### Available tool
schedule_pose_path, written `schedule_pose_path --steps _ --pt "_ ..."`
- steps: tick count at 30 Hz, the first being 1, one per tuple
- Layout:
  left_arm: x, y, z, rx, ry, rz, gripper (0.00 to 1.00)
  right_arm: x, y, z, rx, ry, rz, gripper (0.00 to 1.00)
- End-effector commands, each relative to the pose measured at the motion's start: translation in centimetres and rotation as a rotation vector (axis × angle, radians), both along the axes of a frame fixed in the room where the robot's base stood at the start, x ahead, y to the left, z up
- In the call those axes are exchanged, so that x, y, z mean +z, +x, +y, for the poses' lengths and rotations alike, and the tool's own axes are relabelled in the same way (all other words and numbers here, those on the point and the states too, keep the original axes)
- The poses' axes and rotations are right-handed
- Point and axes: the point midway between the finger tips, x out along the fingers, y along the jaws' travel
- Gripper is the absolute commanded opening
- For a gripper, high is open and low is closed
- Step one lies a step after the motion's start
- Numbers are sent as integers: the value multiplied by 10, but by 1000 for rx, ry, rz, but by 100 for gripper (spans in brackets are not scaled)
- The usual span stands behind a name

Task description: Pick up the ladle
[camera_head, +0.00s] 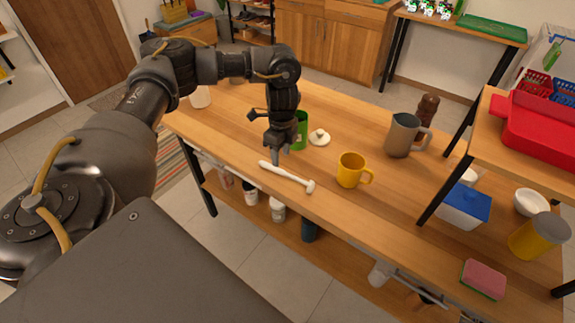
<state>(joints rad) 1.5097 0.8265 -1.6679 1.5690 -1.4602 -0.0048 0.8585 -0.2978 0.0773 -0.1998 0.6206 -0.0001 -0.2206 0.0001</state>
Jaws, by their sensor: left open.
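A white ladle-like utensil (287,177) lies on the wooden table near its front edge, with its long handle to the left and its small head to the right. My left gripper (277,157) points down just above and behind the handle. Its fingers are open and empty, and whether they touch the handle is hard to tell at this size. My right gripper does not show.
A yellow mug (350,171) stands right of the utensil. A green container (300,131) and a white lid-like disc (319,138) are close behind my gripper. A grey mug (402,136) and a brown shaker (427,108) stand farther right. A raised shelf holds a red tray (535,128).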

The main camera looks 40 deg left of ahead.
Motion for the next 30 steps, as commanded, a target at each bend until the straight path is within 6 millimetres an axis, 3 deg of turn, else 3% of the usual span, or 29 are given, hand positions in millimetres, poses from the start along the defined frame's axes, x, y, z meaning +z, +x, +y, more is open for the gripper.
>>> schedule_pose_path --steps 4,13,22,30 --pt "-7 -3 0 0 0 3 44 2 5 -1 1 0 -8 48" --pt "-46 -9 0 0 0 2 44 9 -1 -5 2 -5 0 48" --pt "-52 -9 0 0 0 1 44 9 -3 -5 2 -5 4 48" --pt "-51 -9 0 0 0 1 9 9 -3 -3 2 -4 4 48"
